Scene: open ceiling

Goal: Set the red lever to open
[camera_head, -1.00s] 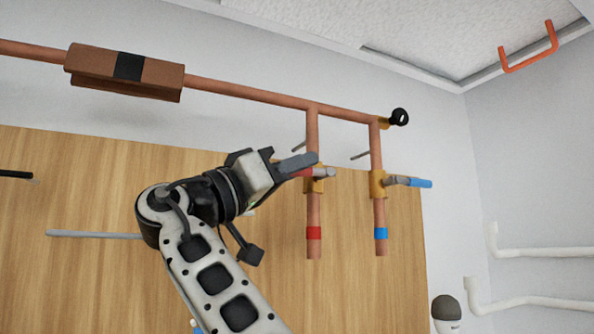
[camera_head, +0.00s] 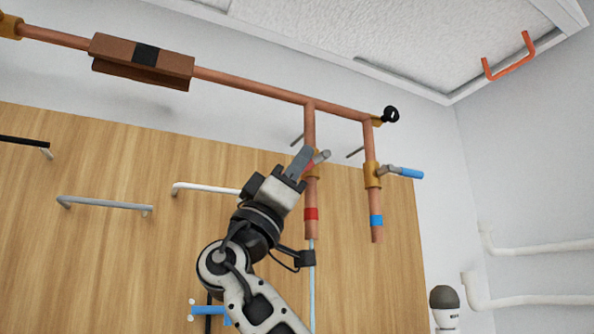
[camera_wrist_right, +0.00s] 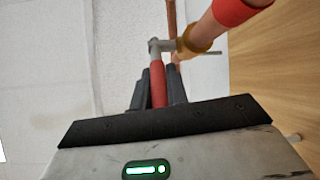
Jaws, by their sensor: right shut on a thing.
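The red lever (camera_wrist_right: 158,85) is gripped between the two fingers of my right gripper (camera_wrist_right: 159,92) in the right wrist view. In the head view my right gripper (camera_head: 304,160) is at the brass valve (camera_head: 311,170) on the left copper drop pipe, and its fingers hide most of the lever. The lever's grey metal end (camera_head: 322,156) shows just right of the fingers. A red band (camera_head: 311,214) marks the pipe below this valve. My left gripper is not in view.
A blue lever (camera_head: 406,173) sticks out to the right from the valve on the neighbouring drop pipe. A horizontal copper pipe (camera_head: 255,91) runs above, with a brown bracket (camera_head: 180,68) on it. Wooden board (camera_head: 110,250) lies behind the arm.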

